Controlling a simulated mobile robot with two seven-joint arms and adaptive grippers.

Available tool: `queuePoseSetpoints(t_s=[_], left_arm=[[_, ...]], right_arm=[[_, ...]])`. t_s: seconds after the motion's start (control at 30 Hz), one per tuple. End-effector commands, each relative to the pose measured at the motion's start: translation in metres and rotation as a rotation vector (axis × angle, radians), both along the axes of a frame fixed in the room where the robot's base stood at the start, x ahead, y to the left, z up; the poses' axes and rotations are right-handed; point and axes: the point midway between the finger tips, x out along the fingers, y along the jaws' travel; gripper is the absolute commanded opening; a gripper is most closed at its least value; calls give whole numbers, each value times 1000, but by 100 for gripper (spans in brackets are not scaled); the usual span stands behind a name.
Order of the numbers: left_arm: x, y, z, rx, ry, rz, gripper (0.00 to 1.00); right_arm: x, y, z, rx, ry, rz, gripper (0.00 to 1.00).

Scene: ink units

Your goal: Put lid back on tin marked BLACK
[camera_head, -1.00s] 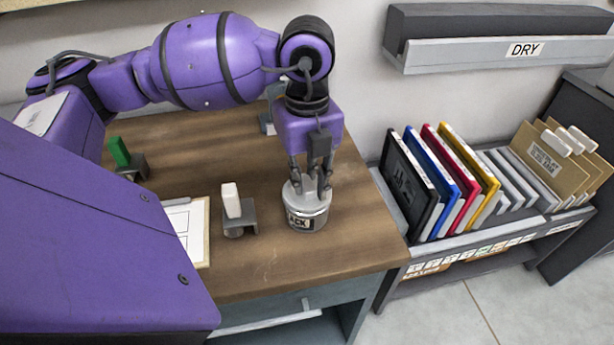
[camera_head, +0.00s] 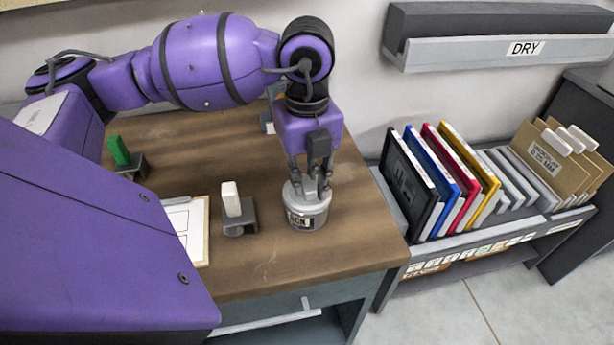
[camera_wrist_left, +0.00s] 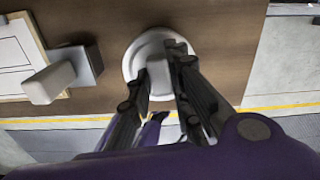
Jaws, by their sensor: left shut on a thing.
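The tin (camera_head: 305,217) stands upright near the right front of the wooden table, with a label reading "ACK" in the part that shows. A pale grey lid (camera_head: 295,189) sits at the top of the tin; I cannot tell whether it is fully seated. My left gripper (camera_head: 312,190) points down over the tin and is shut on the lid's knob. In the left wrist view, the round lid (camera_wrist_left: 134,64) shows with its knob between the fingers of my left gripper (camera_wrist_left: 165,70). My right gripper is not in view.
A grey holder (camera_head: 242,222) with a white block stands just left of the tin. A clipboard (camera_head: 203,228) lies further left, and a green block (camera_head: 119,151) sits in another holder behind. A rack (camera_head: 500,222) of coloured frames stands right of the table (camera_head: 275,275).

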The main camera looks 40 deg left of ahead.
Motion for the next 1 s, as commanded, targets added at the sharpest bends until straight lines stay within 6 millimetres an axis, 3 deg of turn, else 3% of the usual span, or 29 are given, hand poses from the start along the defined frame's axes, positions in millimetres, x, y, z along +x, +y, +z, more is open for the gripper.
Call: queuePoseSetpoints(t_s=[0.27, 0.3, 0.43, 0.63, 0.8, 1.0], left_arm=[[0, 0, 0, 0, 0, 0, 0], [0, 0, 0, 0, 0, 0, 23], [0, 0, 0, 0, 0, 0, 40], [0, 0, 0, 0, 0, 0, 40], [0, 0, 0, 0, 0, 0, 59], [0, 0, 0, 0, 0, 0, 59]], right_arm=[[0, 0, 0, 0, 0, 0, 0], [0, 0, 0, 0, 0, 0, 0], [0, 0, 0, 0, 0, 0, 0], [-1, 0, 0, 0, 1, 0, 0], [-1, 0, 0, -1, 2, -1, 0], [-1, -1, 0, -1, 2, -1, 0]])
